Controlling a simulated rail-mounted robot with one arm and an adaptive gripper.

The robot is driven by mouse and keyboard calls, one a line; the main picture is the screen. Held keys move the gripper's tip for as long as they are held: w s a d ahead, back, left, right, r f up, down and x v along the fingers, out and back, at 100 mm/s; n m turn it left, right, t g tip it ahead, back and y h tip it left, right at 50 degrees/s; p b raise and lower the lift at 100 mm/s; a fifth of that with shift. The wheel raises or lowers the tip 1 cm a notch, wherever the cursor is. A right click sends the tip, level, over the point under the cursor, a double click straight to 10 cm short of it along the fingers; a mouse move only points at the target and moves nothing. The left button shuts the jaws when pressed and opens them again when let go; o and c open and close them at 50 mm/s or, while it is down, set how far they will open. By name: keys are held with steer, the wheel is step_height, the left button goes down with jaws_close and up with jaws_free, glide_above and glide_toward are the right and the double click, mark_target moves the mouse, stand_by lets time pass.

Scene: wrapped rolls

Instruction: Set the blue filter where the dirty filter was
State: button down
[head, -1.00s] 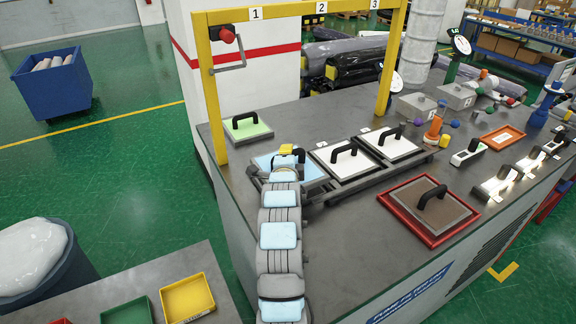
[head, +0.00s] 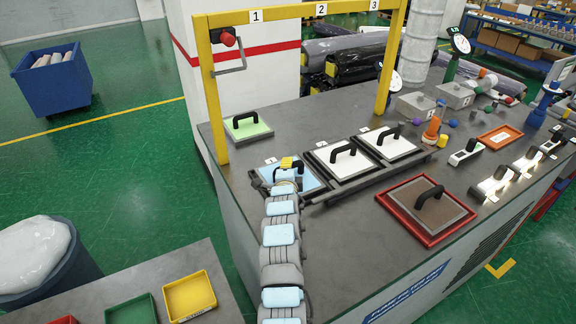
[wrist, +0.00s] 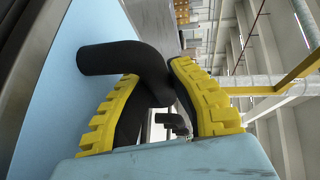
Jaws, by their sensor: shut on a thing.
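The blue filter (head: 309,179) is a light blue panel with a black handle, at the rack's left slot, marked 1. My gripper (head: 287,163) is shut on its handle, and my arm hides the panel's near-left part. In the wrist view the yellow-padded fingers (wrist: 157,76) clasp the black handle (wrist: 105,57), with the blue panel (wrist: 50,75) beside it. I cannot tell whether the panel sits fully down in the slot. The brown dirty filter (head: 452,211) lies in a red tray (head: 432,240) at the front right of the bench.
Two white filters (head: 344,163) (head: 390,145) fill the other slots of the dark rack (head: 345,190). A green filter (head: 246,127) lies behind, near the yellow frame's (head: 212,110) left post. The grey bench top is clear between the rack and the yellow frame.

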steer(key=shift+f, duration=0.15)
steer(key=shift+f, duration=0.1)
steer(key=c, duration=1.1)
jaws_free()
